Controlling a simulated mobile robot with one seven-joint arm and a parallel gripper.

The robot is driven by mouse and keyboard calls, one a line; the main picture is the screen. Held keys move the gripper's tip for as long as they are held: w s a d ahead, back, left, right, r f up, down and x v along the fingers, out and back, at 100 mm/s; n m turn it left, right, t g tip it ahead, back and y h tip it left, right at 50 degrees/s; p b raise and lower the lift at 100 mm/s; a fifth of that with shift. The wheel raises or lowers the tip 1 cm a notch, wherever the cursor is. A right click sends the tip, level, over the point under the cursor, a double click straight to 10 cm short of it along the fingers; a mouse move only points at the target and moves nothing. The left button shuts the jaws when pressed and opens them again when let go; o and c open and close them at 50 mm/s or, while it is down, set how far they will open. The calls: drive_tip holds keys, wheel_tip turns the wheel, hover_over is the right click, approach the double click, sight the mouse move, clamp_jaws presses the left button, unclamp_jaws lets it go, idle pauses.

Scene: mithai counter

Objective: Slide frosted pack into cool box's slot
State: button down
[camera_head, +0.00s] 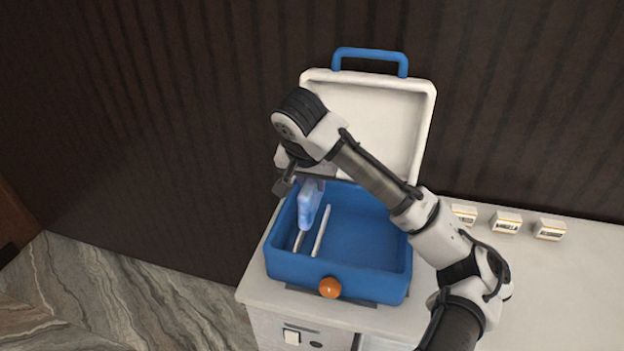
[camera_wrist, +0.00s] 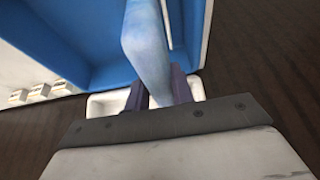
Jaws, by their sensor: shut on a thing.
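The cool box (camera_head: 337,275) is a blue tub with its white lid (camera_head: 385,120) standing open behind it. My gripper (camera_head: 309,182) is over the back left of the box, shut on the light blue frosted pack (camera_head: 307,208). In the wrist view the pack (camera_wrist: 147,50) runs out from between my dark fingers (camera_wrist: 158,92), beside the blue wall.
An orange knob (camera_head: 330,287) is on the box's front. Several small white-and-orange boxes (camera_head: 506,222) stand on the white counter (camera_head: 470,262) to the right. A dark ribbed wall (camera_head: 170,120) is close behind. The wide right compartment looks empty.

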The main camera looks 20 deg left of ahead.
sight(307, 189)
drive_tip(key=shift+f+b, duration=2.9)
drive_tip(key=shift+f, duration=1.35)
drive_tip(key=c, duration=1.1)
unclamp_jaws()
drive_tip(key=v, duration=1.4)
drive_tip(key=shift+f, duration=0.1)
